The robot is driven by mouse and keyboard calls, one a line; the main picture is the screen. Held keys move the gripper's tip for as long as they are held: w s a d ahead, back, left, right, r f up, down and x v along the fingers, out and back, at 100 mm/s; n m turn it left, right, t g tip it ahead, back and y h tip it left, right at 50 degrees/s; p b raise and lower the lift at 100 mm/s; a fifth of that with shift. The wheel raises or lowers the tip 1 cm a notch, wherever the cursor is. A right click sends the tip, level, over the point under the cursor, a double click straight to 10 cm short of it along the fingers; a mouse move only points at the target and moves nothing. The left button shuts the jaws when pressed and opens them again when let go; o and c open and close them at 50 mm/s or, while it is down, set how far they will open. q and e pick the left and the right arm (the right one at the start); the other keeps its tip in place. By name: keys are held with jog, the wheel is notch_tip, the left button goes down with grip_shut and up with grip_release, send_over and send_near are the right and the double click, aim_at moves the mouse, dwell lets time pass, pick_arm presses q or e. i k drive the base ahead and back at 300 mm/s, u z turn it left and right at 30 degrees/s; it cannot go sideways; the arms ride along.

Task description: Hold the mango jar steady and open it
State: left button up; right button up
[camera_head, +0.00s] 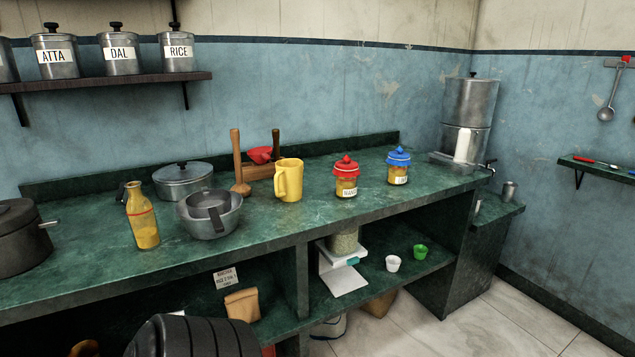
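The mango jar (346,185) stands upright on the green counter, right of the yellow mug. It is a clear jar with yellow-brown contents, a red knobbed lid (346,165) seated on top and a pale label that seems to read MANGO. A similar jar with a blue lid (398,168) stands to its right, a small gap apart; its label is too small to read surely. Neither of my grippers shows in the head view, and nothing touches the mango jar.
On the counter (310,215) stand a yellow mug (289,182), steel bowls (211,218), a bottle (142,220), a lidded pot (183,182) and a wooden stand with a red item (260,155). A steel water filter (467,118) is at right. Counter in front of the jars is clear.

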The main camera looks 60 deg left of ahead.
aim_at(345, 189)
jog(key=u, duration=1.75)
